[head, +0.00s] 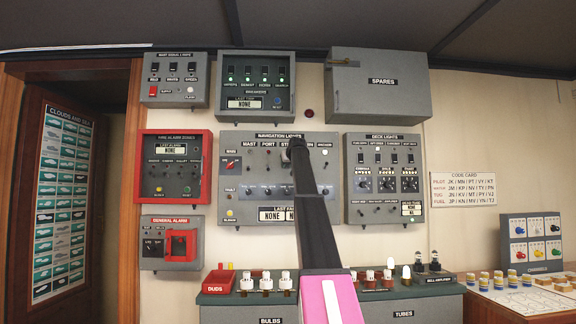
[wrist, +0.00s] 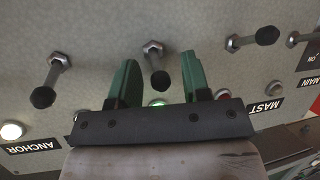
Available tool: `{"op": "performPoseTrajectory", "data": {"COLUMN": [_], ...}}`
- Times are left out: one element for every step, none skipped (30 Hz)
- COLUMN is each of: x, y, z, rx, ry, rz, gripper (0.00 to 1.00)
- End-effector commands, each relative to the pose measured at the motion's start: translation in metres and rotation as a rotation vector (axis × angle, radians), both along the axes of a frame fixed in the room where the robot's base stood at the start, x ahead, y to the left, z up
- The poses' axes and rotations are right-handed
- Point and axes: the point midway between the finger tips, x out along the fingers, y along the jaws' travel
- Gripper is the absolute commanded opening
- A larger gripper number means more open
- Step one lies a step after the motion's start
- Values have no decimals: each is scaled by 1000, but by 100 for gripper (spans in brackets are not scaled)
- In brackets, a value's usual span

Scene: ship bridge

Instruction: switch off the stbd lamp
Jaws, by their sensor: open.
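The navigation lights panel (head: 236,211) is a grey box on the wall, in the middle of the head view. My arm covers its centre, around the STBD label, and hides the gripper there. In the wrist view the panel appears turned over, with ANCHOR at left and MAST at right. My gripper (wrist: 159,60) is open, its two green fingers on either side of a toggle switch (wrist: 155,58) with a black tip. A lit green lamp (wrist: 157,102) shows behind the gripper, in line with that toggle; its label is hidden. I cannot tell whether the fingers touch the toggle.
Neighbouring toggles stand to the left (wrist: 45,88) and right (wrist: 262,37) of the fingers. The anchor lamp (wrist: 11,131) is lit white. The deck lights panel (head: 383,218) is to the right, the red fire alarm panel (head: 142,165) to the left. Cabinets with bulbs stand below.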

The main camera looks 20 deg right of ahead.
Motion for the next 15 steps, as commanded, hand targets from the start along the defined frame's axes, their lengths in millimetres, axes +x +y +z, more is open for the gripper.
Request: {"op": "performPoseTrajectory", "data": {"x": [0,0,0,0,0,0,0,0,0,-1,-1,-1,-1,-1,-1], "y": [0,0,0,0,0,0,0,0,0,0,0,0,0,0,0], "z": [0,0,0,0,0,0,0,0,0,0,0,0,0,0,0], "rx": [0,0,0,0,0,0,0,0,0,0,0,0,0,0,-1], "ry": [0,0,0,0,0,0,0,0,0,0,0,0,0,-1,-3], "rz": [0,0,0,0,0,0,0,0,0,0,0,0,0,0,0], "gripper": [43,43,43,43,43,30,21,11,0,0,0,0,0,0,0]}}
